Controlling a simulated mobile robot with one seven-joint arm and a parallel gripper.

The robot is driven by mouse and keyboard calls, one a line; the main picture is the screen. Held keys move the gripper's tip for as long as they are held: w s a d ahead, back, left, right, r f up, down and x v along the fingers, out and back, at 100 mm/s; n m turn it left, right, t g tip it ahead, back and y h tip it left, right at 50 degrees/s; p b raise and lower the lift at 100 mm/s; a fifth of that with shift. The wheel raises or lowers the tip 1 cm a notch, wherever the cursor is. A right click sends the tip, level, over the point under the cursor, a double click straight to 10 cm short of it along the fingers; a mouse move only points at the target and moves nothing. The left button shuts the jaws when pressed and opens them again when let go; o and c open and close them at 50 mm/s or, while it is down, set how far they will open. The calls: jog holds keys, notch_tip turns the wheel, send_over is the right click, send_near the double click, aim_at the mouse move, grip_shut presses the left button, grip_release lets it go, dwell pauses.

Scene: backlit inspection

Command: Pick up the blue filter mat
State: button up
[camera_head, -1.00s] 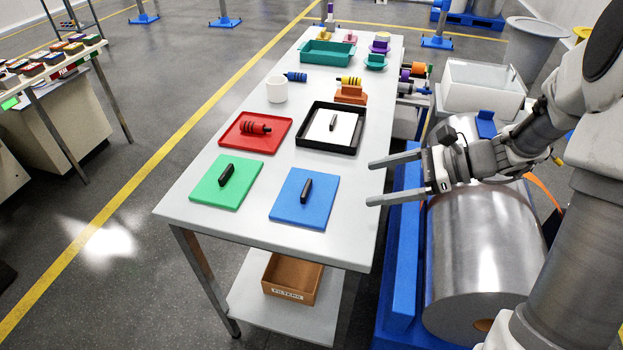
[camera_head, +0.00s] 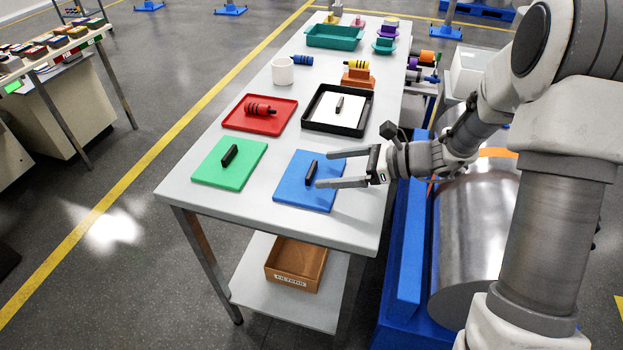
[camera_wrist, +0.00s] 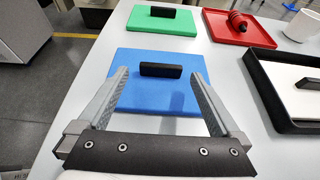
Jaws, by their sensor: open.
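The blue filter mat (camera_head: 300,192) lies flat near the table's front right corner, with a black handle (camera_head: 311,172) standing on its middle. My gripper (camera_head: 323,169) is open and empty, over the right part of the mat in the head view, its fingers pointing left toward the handle. In the wrist view the mat (camera_wrist: 156,98) lies beyond and between my open fingers (camera_wrist: 160,85), with the handle (camera_wrist: 161,70) ahead of the gap. The fingers appear apart from the handle. How high they are above the mat is hard to tell.
A green mat (camera_head: 212,170) with a black handle lies to the left. A red tray (camera_head: 283,124) and a black tray (camera_head: 320,126) lie behind. A white cup (camera_head: 283,72) stands farther back. A brown box (camera_head: 295,264) sits on the lower shelf. The table's front strip (camera_head: 230,205) is clear.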

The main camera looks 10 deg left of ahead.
aim_at(311, 169)
jog(key=b+x, duration=0.1)
jog(key=x, duration=0.4)
jog(key=shift+w+a, duration=0.15)
jog(key=shift+a, duration=0.1)
jog(key=shift+r, duration=0.1)
jog(key=c, duration=1.2)
jog(key=shift+c, duration=0.2)
jog(key=shift+r, duration=0.15)
